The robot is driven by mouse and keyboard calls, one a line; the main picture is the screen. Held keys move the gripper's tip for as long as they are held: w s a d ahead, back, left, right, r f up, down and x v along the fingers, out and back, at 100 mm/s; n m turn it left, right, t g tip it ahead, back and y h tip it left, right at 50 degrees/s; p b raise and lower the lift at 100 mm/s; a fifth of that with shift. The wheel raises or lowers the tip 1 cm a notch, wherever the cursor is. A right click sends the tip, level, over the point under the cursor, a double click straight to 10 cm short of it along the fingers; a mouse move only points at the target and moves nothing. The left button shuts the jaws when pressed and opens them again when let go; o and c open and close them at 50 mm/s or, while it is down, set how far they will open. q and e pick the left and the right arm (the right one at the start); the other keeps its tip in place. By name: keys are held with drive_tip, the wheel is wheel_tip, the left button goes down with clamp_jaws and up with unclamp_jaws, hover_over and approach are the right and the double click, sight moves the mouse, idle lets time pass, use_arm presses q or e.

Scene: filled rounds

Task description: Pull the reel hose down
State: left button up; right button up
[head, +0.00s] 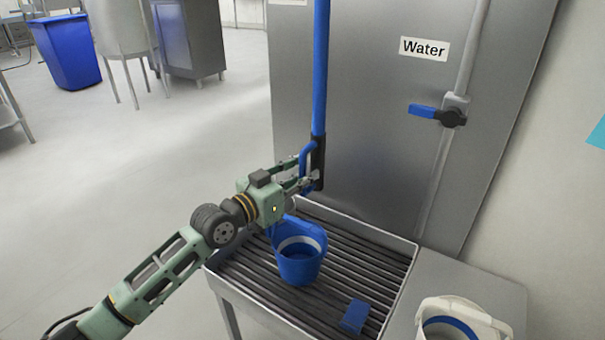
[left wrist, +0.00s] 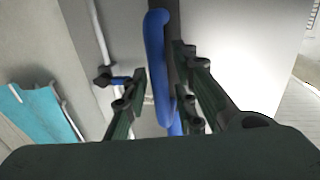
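The blue reel hose (head: 320,70) hangs straight down in front of the steel panel. At its lower end is a black spray grip (head: 318,160) with a blue lever. My left gripper (head: 306,170) is at this lower end, one finger on either side. In the left wrist view the blue lever (left wrist: 156,60) stands between the fingertips of my left gripper (left wrist: 160,75), close to both. I cannot tell whether the fingers press on it. My right gripper is not in view.
A blue bucket (head: 299,265) and a blue block (head: 354,316) are on the slatted sink grate (head: 340,250) below. A white bucket (head: 461,305) stands at the lower right. A blue-handled valve (head: 452,117) is on the panel pipe. Open floor lies left.

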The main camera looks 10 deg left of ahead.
use_arm(q)
drive_tip(key=shift+o, duration=0.4)
drive_tip(key=shift+r, duration=0.1)
drive_tip(key=v, duration=1.2)
